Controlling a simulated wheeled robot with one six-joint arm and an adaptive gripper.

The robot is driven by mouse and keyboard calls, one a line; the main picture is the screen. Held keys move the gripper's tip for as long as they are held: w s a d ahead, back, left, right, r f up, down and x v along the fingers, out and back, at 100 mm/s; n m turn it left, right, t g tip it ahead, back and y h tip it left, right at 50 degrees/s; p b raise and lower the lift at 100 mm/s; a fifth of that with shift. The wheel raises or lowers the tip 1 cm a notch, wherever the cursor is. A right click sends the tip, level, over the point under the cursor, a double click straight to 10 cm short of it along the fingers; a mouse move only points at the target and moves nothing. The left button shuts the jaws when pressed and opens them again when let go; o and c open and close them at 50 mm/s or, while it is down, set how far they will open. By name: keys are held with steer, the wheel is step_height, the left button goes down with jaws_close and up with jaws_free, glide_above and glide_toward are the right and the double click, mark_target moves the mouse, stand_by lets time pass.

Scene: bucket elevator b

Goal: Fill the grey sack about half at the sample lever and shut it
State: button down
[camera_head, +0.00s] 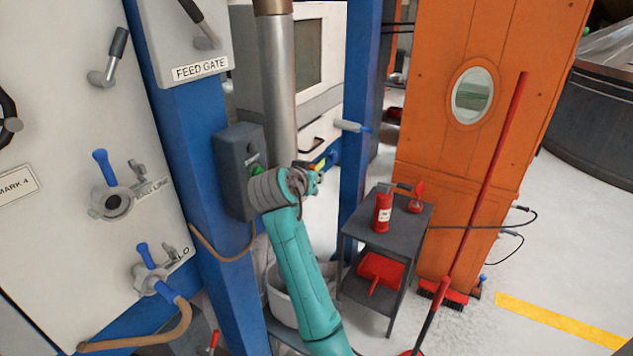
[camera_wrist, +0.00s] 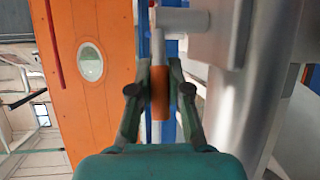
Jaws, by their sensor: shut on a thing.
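My gripper (camera_head: 312,182) is beside the steel pipe (camera_head: 277,75). In the wrist view its two fingers (camera_wrist: 160,92) are closed on the sides of an orange grip (camera_wrist: 160,75). The grip hangs from a short grey arm (camera_wrist: 180,20) on grey metalwork. I cannot tell from its looks whether this is the sample lever. A pale grey, round, open-topped container (camera_head: 280,295) stands low behind my arm, partly hidden. I cannot tell whether it is the grey sack, and no other sack shows clearly. What is inside it is hidden.
A grey control box (camera_head: 236,165) and a blue post (camera_head: 200,150) stand close left of my arm. A red-handled broom (camera_head: 480,180) leans by the orange casing (camera_head: 430,120).

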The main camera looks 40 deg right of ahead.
steer(key=shift+w+d+g+y, duration=0.15)
steer(key=shift+d+g+y, duration=0.3)
steer(key=shift+y, duration=0.45)
steer(key=c, duration=1.1)
jaws_free()
steer(key=v, duration=1.2)
